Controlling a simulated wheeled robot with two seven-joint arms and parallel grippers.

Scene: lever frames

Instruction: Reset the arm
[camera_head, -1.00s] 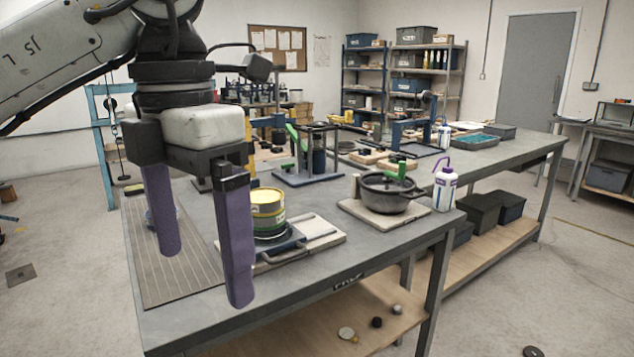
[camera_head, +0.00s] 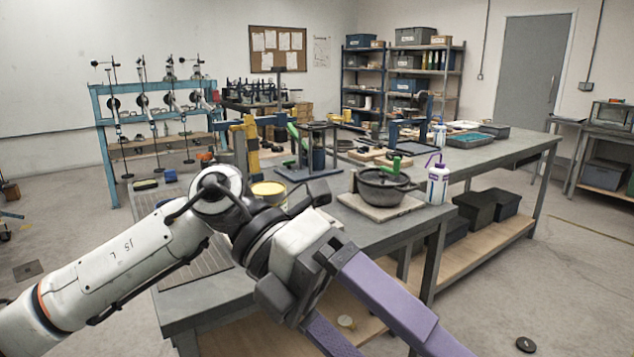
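My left arm (camera_head: 125,250) comes in from the left and reaches across the front of the near workbench (camera_head: 390,235). My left gripper (camera_head: 385,342) has two purple fingers pointing down and to the right, past the bench's front edge. The fingers are apart and I see nothing between them; their tips run to or past the bottom edge of the picture. The gripper looks open. My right gripper is not in view.
A yellow-rimmed can (camera_head: 268,188) stands on the bench, partly behind my arm. A dark pot (camera_head: 382,187) sits on a board, with a white bottle (camera_head: 437,183) beside it. A blue rack with levers (camera_head: 150,105) stands at back left. Floor at right is mostly clear.

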